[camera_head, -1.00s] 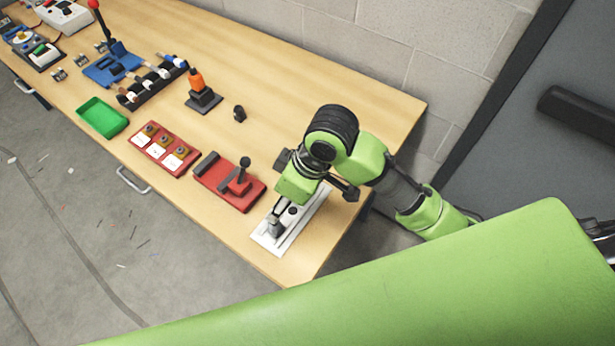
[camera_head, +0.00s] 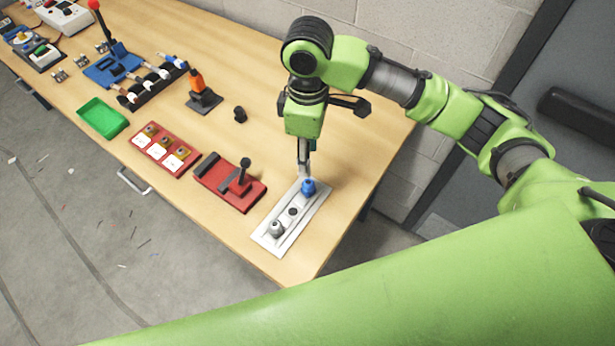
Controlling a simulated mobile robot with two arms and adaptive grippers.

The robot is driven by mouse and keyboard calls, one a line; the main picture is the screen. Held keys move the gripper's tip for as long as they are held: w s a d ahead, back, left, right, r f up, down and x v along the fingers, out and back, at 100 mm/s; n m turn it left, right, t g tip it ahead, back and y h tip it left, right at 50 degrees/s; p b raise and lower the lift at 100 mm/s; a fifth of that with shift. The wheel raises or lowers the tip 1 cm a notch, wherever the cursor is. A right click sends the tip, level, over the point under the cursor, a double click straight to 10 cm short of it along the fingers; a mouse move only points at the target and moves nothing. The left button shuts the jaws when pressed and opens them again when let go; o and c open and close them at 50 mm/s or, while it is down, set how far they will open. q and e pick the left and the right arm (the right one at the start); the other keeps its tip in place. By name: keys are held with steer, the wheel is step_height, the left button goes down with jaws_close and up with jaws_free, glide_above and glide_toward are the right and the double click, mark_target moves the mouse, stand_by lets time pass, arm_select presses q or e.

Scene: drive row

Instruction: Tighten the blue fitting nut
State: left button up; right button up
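The blue fitting nut (camera_head: 308,187) stands at the far right end of a light plate (camera_head: 266,240) on the table. A dark round piece (camera_head: 292,211) sits mid-plate, and a grey fitting (camera_head: 276,228) stands near the plate's front left end. My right gripper (camera_head: 304,176) points down, its fingertips right beside the blue nut, at its upper left. Its fingers show as one narrow grey shape, so I cannot tell their gap or whether they touch the nut. My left gripper is not in view.
A red base with a black lever (camera_head: 243,170) lies just left of the plate. A red three-part panel (camera_head: 168,150), a green tray (camera_head: 102,118) and an orange-handled device (camera_head: 197,85) stand farther left. A small black knob (camera_head: 240,114) stands behind. A block wall borders the table.

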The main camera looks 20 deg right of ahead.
mark_target(308, 182)
step_height(308, 182, down, 11)
steer(key=shift+r+p, duration=0.2)
steer(key=shift+p, duration=0.45)
jaws_close()
